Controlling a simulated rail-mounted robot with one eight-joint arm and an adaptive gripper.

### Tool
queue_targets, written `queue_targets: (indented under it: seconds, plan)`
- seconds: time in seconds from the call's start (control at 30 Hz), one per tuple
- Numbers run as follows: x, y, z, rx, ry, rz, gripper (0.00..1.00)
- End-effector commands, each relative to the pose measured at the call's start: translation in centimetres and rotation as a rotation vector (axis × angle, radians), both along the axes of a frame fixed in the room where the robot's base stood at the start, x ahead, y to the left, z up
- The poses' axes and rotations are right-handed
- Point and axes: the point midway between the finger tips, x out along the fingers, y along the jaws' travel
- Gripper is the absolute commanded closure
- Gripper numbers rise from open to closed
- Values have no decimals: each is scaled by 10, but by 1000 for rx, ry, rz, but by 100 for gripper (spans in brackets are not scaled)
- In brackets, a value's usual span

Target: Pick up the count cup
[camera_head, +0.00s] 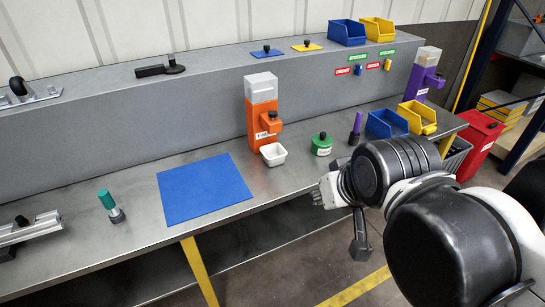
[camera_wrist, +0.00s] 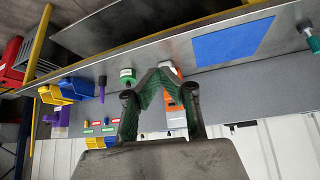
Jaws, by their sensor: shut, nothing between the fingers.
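A small white square cup (camera_head: 273,154), the likely count cup, stands upright on the metal bench at the foot of the orange dispenser (camera_head: 262,115). The orange dispenser also shows in the wrist view (camera_wrist: 174,133), where the cup cannot be made out behind the fingers. My gripper (camera_wrist: 161,68) has its dark green fingers drawn together at the tips, with nothing between them. In the head view my arm reaches in from the right, and its end is off the bench's front edge, to the right of and nearer than the cup.
A green round container (camera_head: 321,145) stands right of the cup. A blue mat (camera_head: 204,188) lies to the left. Blue (camera_head: 386,124) and yellow (camera_head: 416,117) bins and a purple dispenser (camera_head: 422,76) stand to the right. A grey raised ledge (camera_head: 200,102) runs behind.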

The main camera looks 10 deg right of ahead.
Motion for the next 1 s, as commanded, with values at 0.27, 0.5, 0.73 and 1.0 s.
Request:
queue_targets:
  seconds: [0.27,0.5,0.73,1.0]
  plan:
    - [0,0,0,0,0,0,93]
    - [0,0,0,0,0,0,61]
    - [0,0,0,0,0,0,31]
    - [1,0,1,-3,1,4,31]
